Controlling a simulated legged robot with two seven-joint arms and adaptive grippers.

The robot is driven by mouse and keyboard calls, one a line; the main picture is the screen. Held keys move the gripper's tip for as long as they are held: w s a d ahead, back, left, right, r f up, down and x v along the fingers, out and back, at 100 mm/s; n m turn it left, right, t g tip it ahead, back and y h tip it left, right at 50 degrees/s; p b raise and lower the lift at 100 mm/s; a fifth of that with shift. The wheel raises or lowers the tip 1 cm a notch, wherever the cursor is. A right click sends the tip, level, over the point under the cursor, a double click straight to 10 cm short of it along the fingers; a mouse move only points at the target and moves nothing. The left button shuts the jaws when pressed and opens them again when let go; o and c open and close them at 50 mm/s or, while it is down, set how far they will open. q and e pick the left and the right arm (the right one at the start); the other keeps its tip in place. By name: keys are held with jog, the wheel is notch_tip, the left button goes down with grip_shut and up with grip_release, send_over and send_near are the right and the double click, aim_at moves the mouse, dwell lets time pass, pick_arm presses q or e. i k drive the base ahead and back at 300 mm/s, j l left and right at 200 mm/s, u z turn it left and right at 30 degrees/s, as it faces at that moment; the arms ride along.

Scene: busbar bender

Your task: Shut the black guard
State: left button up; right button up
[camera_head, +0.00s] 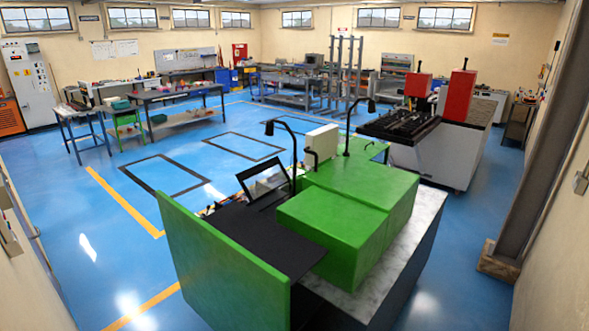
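A green machine (335,215) stands in the front middle of the view, on a grey and dark base. A flat black panel (262,238), which looks like the black guard, lies between the machine's green front plate (222,265) and its green block. A black-framed piece (264,182) with an opening stands tilted up at the panel's far edge. I cannot tell whether the frame and the panel are one part, or how far the guard is open. Neither of my grippers is in view.
Two thin black lamps (293,150) rise from the machine beside a pale box (320,145). A grey machine with red blocks (440,140) stands behind right. A steel column (540,140) stands at the right wall. Blue floor (90,240) is clear on the left.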

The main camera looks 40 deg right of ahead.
aim_at(249, 174)
jog(key=z, duration=0.45)
jog(key=i+l+z, duration=0.1)
jog(key=z, duration=0.8)
jog(key=i+z, duration=0.1)
jog(key=z, duration=0.8)
jog(key=i+z, duration=0.1)
jog(key=z, duration=0.85)
jog(key=j+z, duration=0.15)
jog(key=z, duration=0.3)
jog(key=j, duration=0.35)
jog(key=i+j+u, duration=0.1)
jog(key=j, duration=0.25)
